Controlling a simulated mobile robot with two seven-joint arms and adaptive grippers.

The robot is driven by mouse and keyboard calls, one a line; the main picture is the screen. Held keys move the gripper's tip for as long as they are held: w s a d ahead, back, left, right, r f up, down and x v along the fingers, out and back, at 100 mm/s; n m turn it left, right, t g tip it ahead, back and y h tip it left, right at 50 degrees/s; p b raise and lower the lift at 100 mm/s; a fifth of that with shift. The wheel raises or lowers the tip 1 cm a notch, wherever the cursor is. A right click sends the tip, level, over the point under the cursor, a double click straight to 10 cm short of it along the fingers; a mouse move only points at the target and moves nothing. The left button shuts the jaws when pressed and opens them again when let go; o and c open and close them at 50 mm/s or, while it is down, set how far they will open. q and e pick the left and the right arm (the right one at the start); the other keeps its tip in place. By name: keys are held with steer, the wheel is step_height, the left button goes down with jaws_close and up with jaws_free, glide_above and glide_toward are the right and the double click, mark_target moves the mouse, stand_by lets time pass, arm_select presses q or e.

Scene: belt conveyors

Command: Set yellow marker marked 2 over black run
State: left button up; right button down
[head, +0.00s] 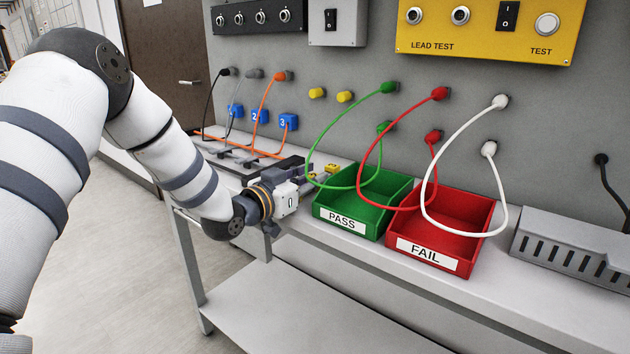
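My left gripper (311,176) is low over the bench, just left of the green PASS tray. Small yellow pieces, likely yellow markers (331,171), show at its fingertips. Their numbers are too small to read, and I cannot tell whether the fingers hold one. The black run (209,98) is a thin cable hanging from a plug on the grey panel at the left. Blue numbered markers (259,117) sit near the black, grey and orange cables; 2 and 3 can be read. My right gripper is not in view.
The green PASS tray (325,224) and red FAIL tray (400,251) stand on the bench with green, red and white cable loops over them. Two yellow plugs (344,97) are on the panel. A slotted grey box (570,244) is at right. Dark fixtures (232,160) lie below the runs.

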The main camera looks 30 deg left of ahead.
arm_select(q)
steer(key=shift+c, duration=0.3)
